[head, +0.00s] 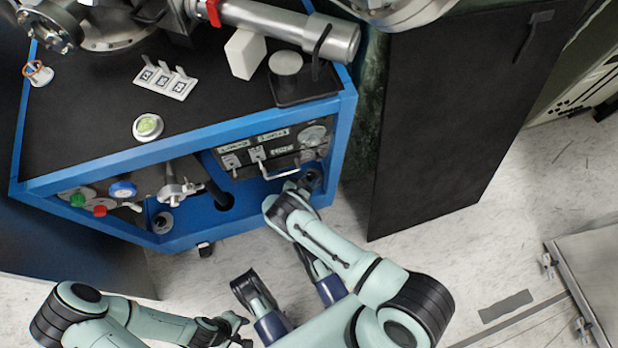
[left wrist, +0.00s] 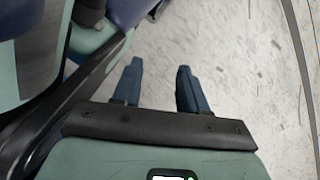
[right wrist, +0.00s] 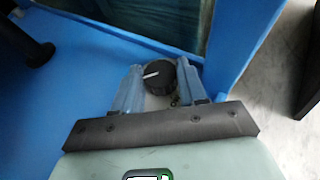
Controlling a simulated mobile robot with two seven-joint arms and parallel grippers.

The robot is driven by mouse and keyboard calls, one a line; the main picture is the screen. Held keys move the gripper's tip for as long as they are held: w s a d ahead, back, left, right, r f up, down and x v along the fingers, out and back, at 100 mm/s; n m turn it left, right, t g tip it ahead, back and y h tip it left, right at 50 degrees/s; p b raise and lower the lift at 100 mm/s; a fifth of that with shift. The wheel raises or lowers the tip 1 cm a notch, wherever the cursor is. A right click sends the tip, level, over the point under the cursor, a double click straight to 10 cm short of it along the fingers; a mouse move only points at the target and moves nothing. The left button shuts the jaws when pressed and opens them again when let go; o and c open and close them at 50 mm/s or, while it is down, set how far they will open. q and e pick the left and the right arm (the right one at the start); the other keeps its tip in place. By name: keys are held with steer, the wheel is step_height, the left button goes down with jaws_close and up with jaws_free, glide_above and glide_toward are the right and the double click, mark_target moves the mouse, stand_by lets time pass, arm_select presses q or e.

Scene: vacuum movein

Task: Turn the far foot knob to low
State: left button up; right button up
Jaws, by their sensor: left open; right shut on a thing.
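The foot knob (right wrist: 159,76) is a round black knob with a white pointer line, on the blue lower frame of the cart. In the right wrist view it sits between the fingertips of my right gripper (right wrist: 160,84), which is shut on it. The pointer lies nearly level in that view. In the head view the knob (head: 311,178) shows dark at the cart's lower right corner, partly hidden by my right gripper (head: 292,189). My left gripper (left wrist: 158,85) is open and empty above the pale floor, close to my own body.
The blue cart (head: 180,143) carries a control panel (head: 270,150), a blue round knob (head: 122,190), and green and red knobs. A black panel (head: 440,110) stands to the right. The floor (head: 400,260) in front is clear.

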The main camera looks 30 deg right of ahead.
steer(key=shift+s, duration=0.1)
steer(key=n+t+y+p, duration=0.1)
steer(key=p, duration=0.1)
steer(key=n+t+y+p, duration=0.1)
steer(key=n+t+p, duration=0.1)
steer(key=n+t+y+p, duration=0.1)
steer(key=n+y+p, duration=0.1)
steer(key=shift+s+d+t+p, duration=0.25)
steer(key=shift+s+t+p, duration=0.05)
steer(key=shift+t, duration=0.1)
steer(key=shift+n+y, duration=0.3)
steer(key=shift+n, duration=0.1)
arm_select(q)
steer(key=w+d+r+m+t, duration=0.1)
steer(key=w+r+t, duration=0.3)
steer(key=w+r, duration=0.6)
steer(key=shift+w+d, duration=0.65)
steer(key=shift+w, duration=0.1)
arm_select(e)
steer(key=shift+t, duration=0.3)
steer(key=o, duration=1.1)
steer(key=shift+c, duration=0.2)
arm_select(q)
steer(key=shift+f, duration=0.1)
